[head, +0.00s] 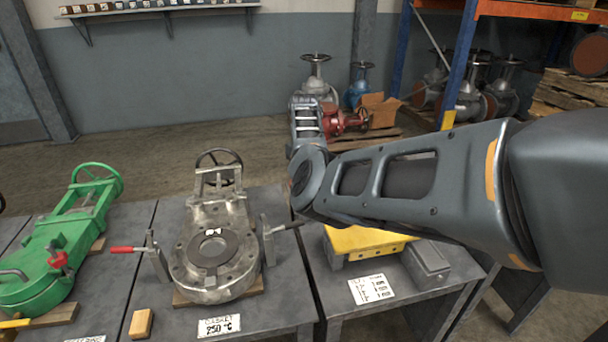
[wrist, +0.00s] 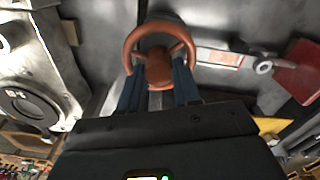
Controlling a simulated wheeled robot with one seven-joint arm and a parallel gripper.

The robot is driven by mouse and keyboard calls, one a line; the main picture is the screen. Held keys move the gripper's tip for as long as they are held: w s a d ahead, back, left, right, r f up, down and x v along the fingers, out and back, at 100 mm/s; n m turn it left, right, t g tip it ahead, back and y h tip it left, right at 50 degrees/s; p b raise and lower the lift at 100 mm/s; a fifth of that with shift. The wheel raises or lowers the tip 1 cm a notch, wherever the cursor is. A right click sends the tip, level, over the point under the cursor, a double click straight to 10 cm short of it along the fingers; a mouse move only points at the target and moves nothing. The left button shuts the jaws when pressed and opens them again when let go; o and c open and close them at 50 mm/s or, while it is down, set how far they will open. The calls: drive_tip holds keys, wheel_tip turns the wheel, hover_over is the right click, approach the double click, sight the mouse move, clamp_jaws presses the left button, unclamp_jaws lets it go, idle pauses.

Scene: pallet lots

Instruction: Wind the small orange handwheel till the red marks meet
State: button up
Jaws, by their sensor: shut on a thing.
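The small orange handwheel (wrist: 131,46) shows in the upper middle of the wrist view, with its round rim, spokes and hub (wrist: 158,70). My gripper (wrist: 158,78) has its two dark blue fingers on either side of the hub and is shut on the handwheel. The fingertips are partly hidden behind the wheel. A pale strip with a reddish patch (wrist: 222,58) lies right of the wheel. I cannot tell whether it bears the red marks, or how any marks line up. In the head view my arm hides the gripper and the handwheel.
A green valve (head: 65,240) lies at left. A yellow block (head: 360,241) and a grey box (head: 426,262) sit on the right table, near my arm. A wooden block (head: 141,323) is at front.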

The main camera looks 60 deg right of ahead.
drive_tip(key=o, duration=1.1)
drive_tip(key=shift+c, duration=0.2)
drive_tip(key=shift+r, duration=3.9)
drive_tip(key=shift+r, duration=0.1)
